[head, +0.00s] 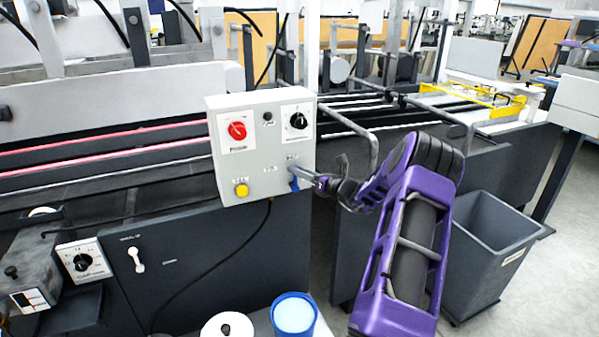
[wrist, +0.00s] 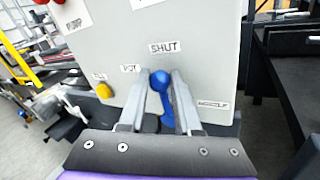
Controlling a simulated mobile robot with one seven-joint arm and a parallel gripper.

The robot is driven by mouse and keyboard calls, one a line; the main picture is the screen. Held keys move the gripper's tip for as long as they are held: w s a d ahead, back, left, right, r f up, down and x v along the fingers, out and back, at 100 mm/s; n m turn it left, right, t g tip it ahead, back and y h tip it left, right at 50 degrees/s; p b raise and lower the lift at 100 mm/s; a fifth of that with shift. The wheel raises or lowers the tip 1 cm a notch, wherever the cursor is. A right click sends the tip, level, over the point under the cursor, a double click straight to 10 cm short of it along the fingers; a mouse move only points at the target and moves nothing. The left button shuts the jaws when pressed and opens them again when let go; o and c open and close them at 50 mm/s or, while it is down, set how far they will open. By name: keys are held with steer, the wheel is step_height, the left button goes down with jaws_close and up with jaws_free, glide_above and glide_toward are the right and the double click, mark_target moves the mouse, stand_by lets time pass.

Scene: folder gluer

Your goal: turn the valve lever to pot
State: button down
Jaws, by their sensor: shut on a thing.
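The blue valve lever (head: 294,184) is on the right part of the front of a light grey control box (head: 262,143). In the wrist view, the lever (wrist: 161,82) has its rounded blue end between my fingertips, and its blue arm runs down from there. A "SHUT" label (wrist: 165,47) is above the lever. A label that seems to read "POT" (wrist: 130,69) is to its upper left, and a third label (wrist: 213,104) is to its lower right. My gripper (head: 318,182) reaches in from the right and is shut on the lever; its fingers (wrist: 160,91) hide part of it.
The box also carries a red knob (head: 237,130), a black knob (head: 298,121) and a yellow button (head: 241,190). A bent grey rail (head: 372,140) stands just right of the box. A blue-rimmed pot (head: 294,314) is below, and a grey bin (head: 490,250) is right of my arm.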

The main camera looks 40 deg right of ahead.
steer(key=shift+a, duration=0.1)
stand_by(0.5)
steer(key=n, duration=0.1)
steer(key=a+n+g+b, duration=0.1)
steer(key=a+n, duration=0.1)
steer(key=shift+w+f+g+h+b, duration=0.15)
steer(key=shift+w+g+h+b, duration=0.1)
steer(key=shift+g+h+b, duration=0.1)
steer(key=n+b, duration=0.1)
steer(key=a+n+g+h+b, duration=0.1)
steer(key=b, duration=0.1)
steer(key=a+f+n+b, duration=0.1)
steer(key=b, duration=0.1)
steer(key=shift+w+a+f, duration=0.1)
steer(key=shift+w, duration=0.2)
steer(key=shift+a+n+g+h+b, duration=0.3)
steer(key=shift+n+b, duration=0.2)
steer(key=shift+b, duration=0.35)
steer(key=shift+h, duration=0.25)
steer(key=c, duration=0.9)
jaws_free()
steer(key=p+v, duration=0.1)
steer(key=v, duration=1.6)
steer(key=shift+s+d, duration=0.1)
steer(key=shift+s, duration=0.05)
